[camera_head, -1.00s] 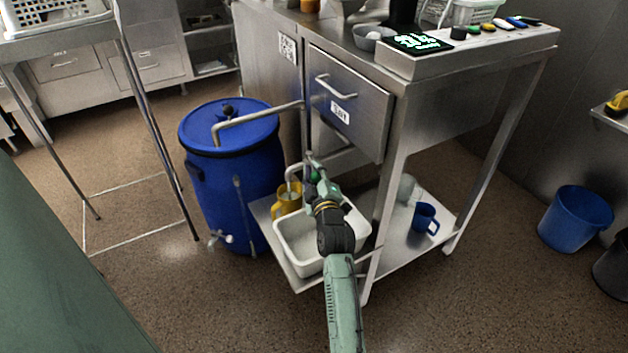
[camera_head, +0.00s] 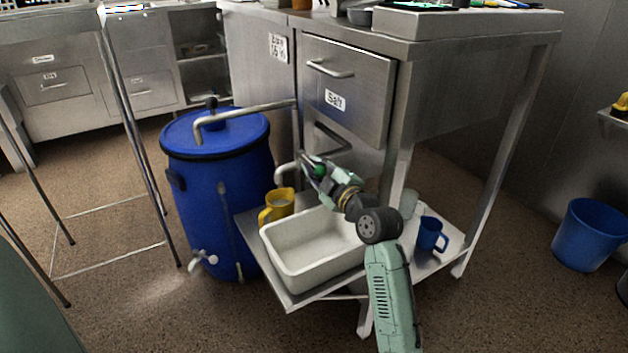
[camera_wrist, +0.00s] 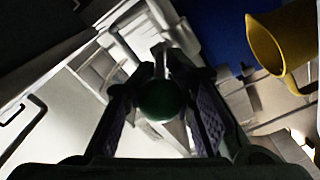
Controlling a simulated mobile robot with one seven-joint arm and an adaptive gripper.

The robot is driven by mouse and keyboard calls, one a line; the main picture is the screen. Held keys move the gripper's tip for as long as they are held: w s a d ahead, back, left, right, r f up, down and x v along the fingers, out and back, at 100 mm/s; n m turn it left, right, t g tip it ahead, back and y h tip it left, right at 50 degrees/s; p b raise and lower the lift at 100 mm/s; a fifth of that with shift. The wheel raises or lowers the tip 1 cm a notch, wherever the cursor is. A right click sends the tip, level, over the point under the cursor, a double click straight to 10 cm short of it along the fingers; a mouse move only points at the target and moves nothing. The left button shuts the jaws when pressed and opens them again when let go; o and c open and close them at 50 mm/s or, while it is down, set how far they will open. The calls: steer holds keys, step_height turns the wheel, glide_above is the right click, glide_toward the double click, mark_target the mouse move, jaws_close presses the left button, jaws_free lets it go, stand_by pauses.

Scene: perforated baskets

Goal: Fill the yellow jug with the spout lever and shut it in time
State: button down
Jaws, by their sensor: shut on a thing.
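The yellow jug (camera_head: 281,207) stands upright on the low steel shelf, left of the white basin; its rim and part of its side show at the upper right of the wrist view (camera_wrist: 285,38). A curved steel spout (camera_head: 284,171) ends above the jug. I cannot tell whether liquid runs from it or how full the jug is. My gripper (camera_head: 312,174) is right of the spout, shut on the lever's round green knob (camera_head: 319,170). The knob (camera_wrist: 158,102) sits between my fingers in the wrist view. The rest of the lever is largely hidden.
The white basin (camera_head: 288,267) lies under my gripper on the shelf (camera_head: 289,299). A blue barrel (camera_head: 205,200) with a bent pipe stands to the left. A blue mug (camera_head: 430,234) is at the right. A drawer (camera_head: 340,85) and a cabinet leg (camera_head: 397,175) are close by.

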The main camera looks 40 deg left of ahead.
steer(key=shift+w+d+f, duration=0.1)
steer(key=shift+d, duration=0.1)
steer(key=c, duration=1.7)
jaws_free()
steer(key=shift+d, duration=0.1)
steer(key=shift+o, duration=0.5)
steer(key=shift+v, duration=3.7)
